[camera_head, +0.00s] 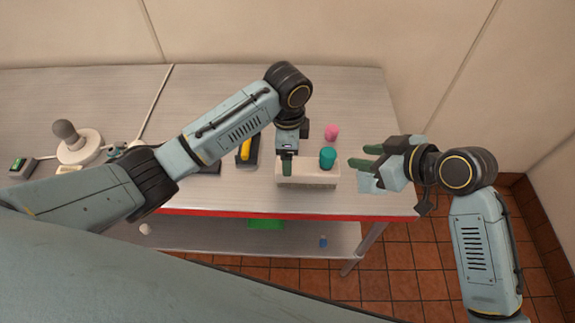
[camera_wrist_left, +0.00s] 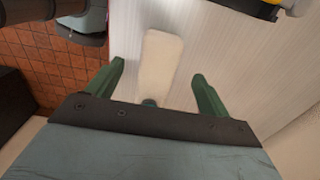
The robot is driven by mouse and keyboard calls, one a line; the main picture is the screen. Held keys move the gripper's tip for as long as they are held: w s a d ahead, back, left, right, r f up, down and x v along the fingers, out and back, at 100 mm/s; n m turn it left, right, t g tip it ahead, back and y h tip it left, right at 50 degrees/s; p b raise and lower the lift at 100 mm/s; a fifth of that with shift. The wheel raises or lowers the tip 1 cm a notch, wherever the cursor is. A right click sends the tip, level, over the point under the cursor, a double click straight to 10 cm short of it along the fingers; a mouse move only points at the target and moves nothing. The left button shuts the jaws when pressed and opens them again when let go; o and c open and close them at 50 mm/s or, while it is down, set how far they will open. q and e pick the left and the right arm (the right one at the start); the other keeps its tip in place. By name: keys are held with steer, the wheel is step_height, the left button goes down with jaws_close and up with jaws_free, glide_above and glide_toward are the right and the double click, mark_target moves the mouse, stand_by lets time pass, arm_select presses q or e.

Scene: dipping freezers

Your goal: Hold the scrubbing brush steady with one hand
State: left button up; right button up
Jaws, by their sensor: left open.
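A cream block (camera_head: 310,182), which looks like the scrubbing brush, lies near the front edge of the metal table; its bristles cannot be made out. A teal cylinder (camera_head: 327,158) stands on or just behind its right part. My left gripper (camera_head: 287,166) points down over the block's left part. In the left wrist view the block (camera_wrist_left: 162,58) lies beyond and between the two green fingers of the open left gripper (camera_wrist_left: 160,80), with gaps on both sides. My right gripper (camera_head: 368,156) is open and empty, right of the block near the table's right end.
A pink object (camera_head: 331,131) lies behind the block. A yellow item (camera_head: 245,148) sits in a dark holder to its left. A white round base with a grey knob (camera_head: 66,131) stands far left. The back right of the table is clear. A lower shelf (camera_head: 195,231) holds a green item.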

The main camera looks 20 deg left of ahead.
arm_select(q)
step_height(320, 180, down, 9)
steer(key=shift+f, duration=0.2)
stand_by(0.3)
steer(key=c, duration=1.2)
steer(key=shift+o, duration=0.2)
arm_select(e)
steer(key=o, duration=0.3)
steer(key=shift+w, duration=0.1)
